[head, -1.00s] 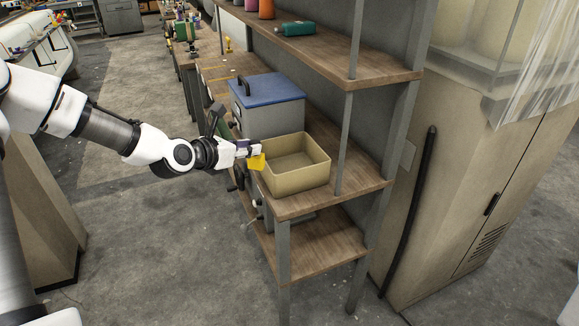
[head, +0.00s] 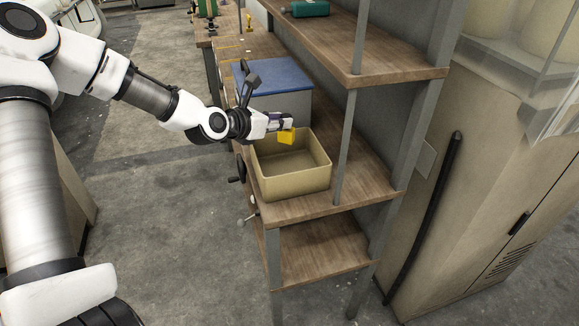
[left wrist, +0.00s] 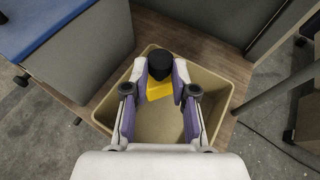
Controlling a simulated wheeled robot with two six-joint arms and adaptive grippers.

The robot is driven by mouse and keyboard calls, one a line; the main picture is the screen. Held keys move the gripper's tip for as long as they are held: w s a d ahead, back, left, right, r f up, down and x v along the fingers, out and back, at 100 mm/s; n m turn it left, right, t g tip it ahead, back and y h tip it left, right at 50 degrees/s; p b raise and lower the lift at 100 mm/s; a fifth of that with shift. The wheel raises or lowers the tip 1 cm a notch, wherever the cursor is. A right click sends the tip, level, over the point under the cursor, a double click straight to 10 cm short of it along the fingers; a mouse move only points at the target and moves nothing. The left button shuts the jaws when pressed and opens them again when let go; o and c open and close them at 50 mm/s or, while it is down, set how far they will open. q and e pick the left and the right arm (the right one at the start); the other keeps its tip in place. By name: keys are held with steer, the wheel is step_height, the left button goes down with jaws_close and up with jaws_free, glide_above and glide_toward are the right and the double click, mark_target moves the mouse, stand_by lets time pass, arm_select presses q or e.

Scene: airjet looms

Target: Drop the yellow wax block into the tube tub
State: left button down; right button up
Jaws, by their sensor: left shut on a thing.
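The yellow wax block (head: 287,137) is in my left gripper (head: 288,122), which is shut on it. The block hangs over the back part of the tube tub (head: 295,187), an open beige box on the shelf. In the left wrist view the yellow block (left wrist: 158,90) sits between the purple-and-white fingers of my left gripper (left wrist: 160,78), partly hidden by a black round part. The tub (left wrist: 219,94) lies below the fingers and its visible floor looks empty. My right gripper is not in view.
A grey box with a blue lid (head: 272,77) stands on the shelf just behind the tub. A metal post (head: 346,148) rises to the right of the tub, under an upper wooden shelf (head: 350,62). A beige cabinet (head: 480,190) stands at the right.

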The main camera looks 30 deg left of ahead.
arm_select(q)
steer(key=f+b, duration=0.1)
steer(key=f, duration=0.3)
steer(key=shift+w+b, duration=0.2)
steer(key=shift+b, duration=0.15)
steer(key=shift+w, duration=0.1)
steer(key=shift+s+r, duration=0.15)
steer(key=shift+s, duration=0.05)
steer(key=c, duration=0.9)
jaws_free()
steer(key=shift+s, duration=0.1)
steer(key=shift+c, duration=0.2)
steer(key=shift+o, duration=0.4)
step_height(320, 180, up, 10)
glide_above(282, 132)
steer(key=shift+s, duration=0.45)
